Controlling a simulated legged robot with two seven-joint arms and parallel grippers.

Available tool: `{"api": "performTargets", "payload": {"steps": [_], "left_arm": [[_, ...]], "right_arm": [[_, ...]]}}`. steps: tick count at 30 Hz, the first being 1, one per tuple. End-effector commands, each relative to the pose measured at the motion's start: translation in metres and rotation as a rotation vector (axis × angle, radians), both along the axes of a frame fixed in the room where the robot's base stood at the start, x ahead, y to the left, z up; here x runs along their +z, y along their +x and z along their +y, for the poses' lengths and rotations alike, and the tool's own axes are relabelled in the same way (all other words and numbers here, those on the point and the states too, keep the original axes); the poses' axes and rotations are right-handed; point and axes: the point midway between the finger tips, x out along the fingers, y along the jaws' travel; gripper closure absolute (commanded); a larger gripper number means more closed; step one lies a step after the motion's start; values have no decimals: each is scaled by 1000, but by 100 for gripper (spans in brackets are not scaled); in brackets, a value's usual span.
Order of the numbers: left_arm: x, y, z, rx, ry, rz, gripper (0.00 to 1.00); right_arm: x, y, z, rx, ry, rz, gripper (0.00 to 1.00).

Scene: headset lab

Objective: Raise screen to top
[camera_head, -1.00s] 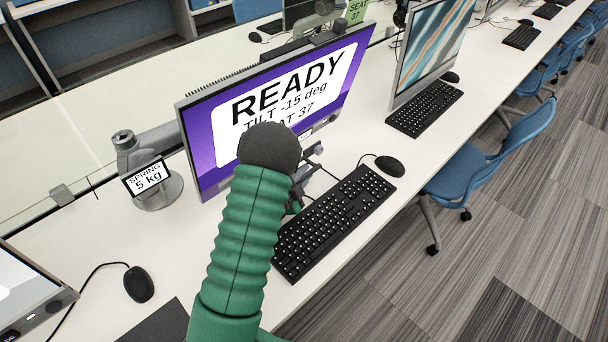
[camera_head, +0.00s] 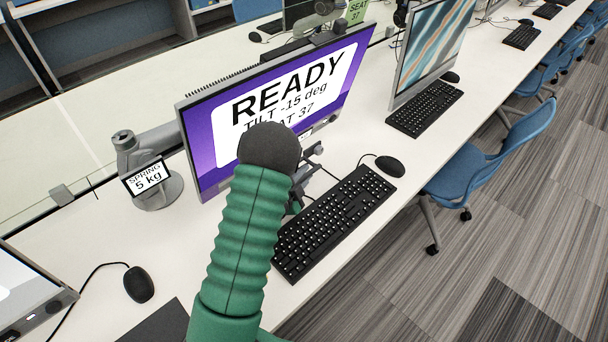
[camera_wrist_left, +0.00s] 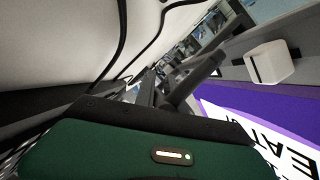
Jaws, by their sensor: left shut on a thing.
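The screen (camera_head: 215,140) shows a purple picture with a white panel reading "READY", "TILT -15 deg" and part of "SEAT 37". It stands on an arm with a base on the white desk, tilted in view. My left gripper (camera_head: 305,165) is at the lower edge of the screen, mostly hidden behind my green forearm and dark wrist. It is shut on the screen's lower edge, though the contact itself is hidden. In the left wrist view, the purple and white screen face (camera_wrist_left: 235,125) and its grey edge are close on the right. My right gripper is not in view.
A keyboard (camera_head: 335,222) and a mouse (camera_head: 389,166) lie in front of the screen. A grey post with a "SPRING 5 kg" label (camera_head: 147,178) stands at the left. A second monitor (camera_head: 430,50) stands to the right. Blue chairs (camera_head: 490,160) line the desk's front.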

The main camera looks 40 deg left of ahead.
Motion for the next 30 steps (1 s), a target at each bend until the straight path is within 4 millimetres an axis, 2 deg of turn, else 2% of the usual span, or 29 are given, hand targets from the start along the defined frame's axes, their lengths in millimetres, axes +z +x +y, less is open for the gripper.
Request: {"api": "performTargets", "payload": {"steps": [2, 9, 13, 17, 26, 27, 30], "left_arm": [[9, -1, -1, -2, -1, 5, 100], [79, 0, 0, -1, 7, -7, 100], [106, 0, -1, -2, 6, -6, 100], [116, 0, 0, -2, 2, -4, 100], [117, 1, 1, 0, 5, -7, 100], [117, 1, 1, -1, 6, -7, 84], [117, 1, 1, 0, 5, -7, 71]], "right_arm": [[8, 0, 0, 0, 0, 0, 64], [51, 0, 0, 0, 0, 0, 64], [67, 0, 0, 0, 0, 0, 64], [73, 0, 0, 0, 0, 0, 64], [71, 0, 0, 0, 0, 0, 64], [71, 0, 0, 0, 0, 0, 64], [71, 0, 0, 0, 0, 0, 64]]}}
